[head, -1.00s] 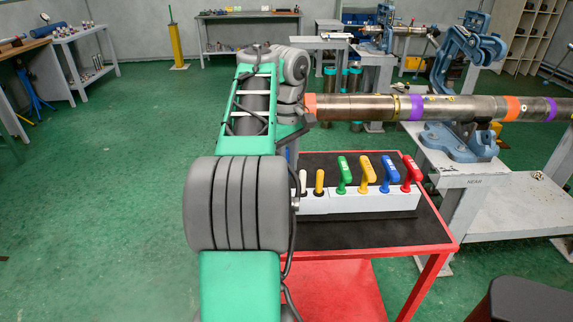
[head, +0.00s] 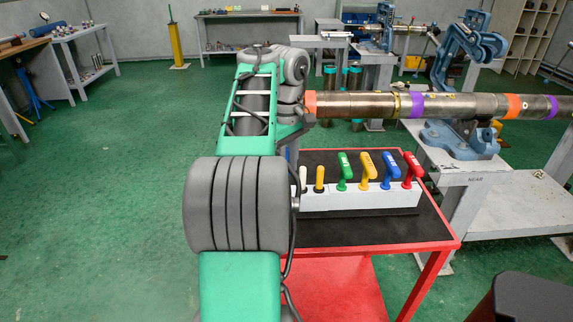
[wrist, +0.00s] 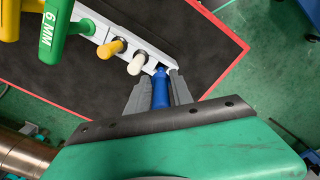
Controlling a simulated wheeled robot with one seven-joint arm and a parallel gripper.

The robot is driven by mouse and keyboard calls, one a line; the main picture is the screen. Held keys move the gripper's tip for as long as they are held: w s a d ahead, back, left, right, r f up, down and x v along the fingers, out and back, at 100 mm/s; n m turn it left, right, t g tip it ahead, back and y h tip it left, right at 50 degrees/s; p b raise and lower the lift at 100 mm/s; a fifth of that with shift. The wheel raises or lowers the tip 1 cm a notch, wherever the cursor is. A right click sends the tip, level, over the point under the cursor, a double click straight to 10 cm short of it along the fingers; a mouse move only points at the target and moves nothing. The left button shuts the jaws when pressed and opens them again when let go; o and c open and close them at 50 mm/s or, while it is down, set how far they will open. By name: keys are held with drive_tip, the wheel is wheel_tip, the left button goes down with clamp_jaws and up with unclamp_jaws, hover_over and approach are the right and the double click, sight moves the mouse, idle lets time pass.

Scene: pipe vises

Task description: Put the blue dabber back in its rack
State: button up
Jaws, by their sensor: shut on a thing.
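The blue dabber (wrist: 160,92) is between the fingers of my gripper (wrist: 155,88) in the wrist view, and the gripper is shut on it. Its upper end lies close to the near end of the white rack (wrist: 150,52); I cannot tell whether it is seated or just above. The rack also shows in the head view (head: 365,197) on the red cart. A white dabber (wrist: 137,64) and a yellow dabber (wrist: 111,47) stand in the rack beside it. In the head view my arm hides the blue dabber and my gripper.
The rack also carries green (head: 344,172), yellow (head: 366,171), blue (head: 388,171) and red (head: 411,170) handled tools. The red cart (head: 440,243) has a dark top, bare in front of the rack. A long pipe (head: 370,107) in a blue vise (head: 460,140) lies behind it.

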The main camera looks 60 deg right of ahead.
drive_tip(key=shift+f+b, duration=2.95)
drive_tip(key=shift+f, duration=0.05)
idle(1.8)
drive_tip(key=o, duration=1.1)
wheel_tip(320, 180, up, 8)
drive_tip(key=p, duration=0.7)
